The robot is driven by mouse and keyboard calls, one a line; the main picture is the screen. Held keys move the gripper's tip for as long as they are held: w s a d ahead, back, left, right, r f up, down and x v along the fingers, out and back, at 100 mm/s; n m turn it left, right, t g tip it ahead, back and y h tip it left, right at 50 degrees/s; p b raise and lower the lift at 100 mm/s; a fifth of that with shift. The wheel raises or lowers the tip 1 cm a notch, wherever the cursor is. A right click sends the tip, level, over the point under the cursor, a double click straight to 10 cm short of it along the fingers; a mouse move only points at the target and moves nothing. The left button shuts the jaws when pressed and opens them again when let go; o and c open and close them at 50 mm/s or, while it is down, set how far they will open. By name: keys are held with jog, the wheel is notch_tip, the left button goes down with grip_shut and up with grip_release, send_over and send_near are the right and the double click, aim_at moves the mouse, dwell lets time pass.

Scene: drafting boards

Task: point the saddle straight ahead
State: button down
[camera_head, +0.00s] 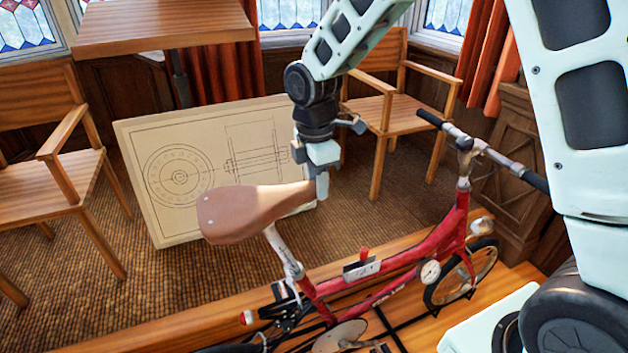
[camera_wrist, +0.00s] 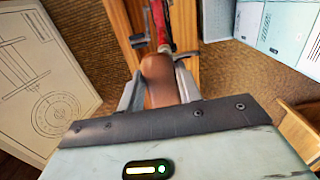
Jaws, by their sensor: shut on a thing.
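The brown saddle (camera_head: 240,212) sits on the seat post of a red bicycle (camera_head: 405,262). Its wide rear is at the left and its narrow nose at the right, toward the handlebar (camera_head: 490,152). My gripper (camera_head: 321,186) is at the nose, pointing down, shut on it. In the wrist view the saddle nose (camera_wrist: 157,68) lies between the two fingers of my gripper (camera_wrist: 160,88), with the red frame (camera_wrist: 158,22) beyond, roughly in line. I cannot tell exactly how far the saddle is turned from the frame. The fingers partly hide the nose in the head view.
The bicycle stands on a wooden platform (camera_head: 150,338). A drafting board (camera_head: 160,220) with a wheel drawing leans behind the saddle. Wooden chairs stand at the left (camera_head: 55,185) and behind the handlebar (camera_head: 385,103). Patterned carpet (camera_head: 110,285) lies open at left.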

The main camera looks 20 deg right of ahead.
dwell(0.4)
jog(key=c, duration=1)
grip_release()
jog(key=shift+o, duration=0.2)
jog(key=shift+r, duration=0.1)
notch_tip(320, 180, up, 17)
jog(key=b, duration=0.3)
jog(key=shift+a+r, duration=0.15)
jog(key=shift+a, duration=0.2)
jog(key=s+a+f+m+b, duration=0.2)
jog(key=s+a+f, duration=0.25)
jog(key=s, duration=0.25)
jog(key=s+a+f+m+b, duration=0.1)
jog(key=s+a+f+m, duration=0.25)
jog(key=s+f, duration=0.3)
jog(key=s+f+m, duration=0.2)
jog(key=s+f, duration=0.2)
jog(key=s, duration=0.2)
jog(key=s+f+m+y+b, duration=0.1)
jog(key=s+f+m, duration=0.1)
jog(key=s+f, duration=0.3)
jog(key=shift+s+d+m, duration=0.3)
jog(key=shift+s+m, duration=0.05)
jog(key=shift+s, duration=0.9)
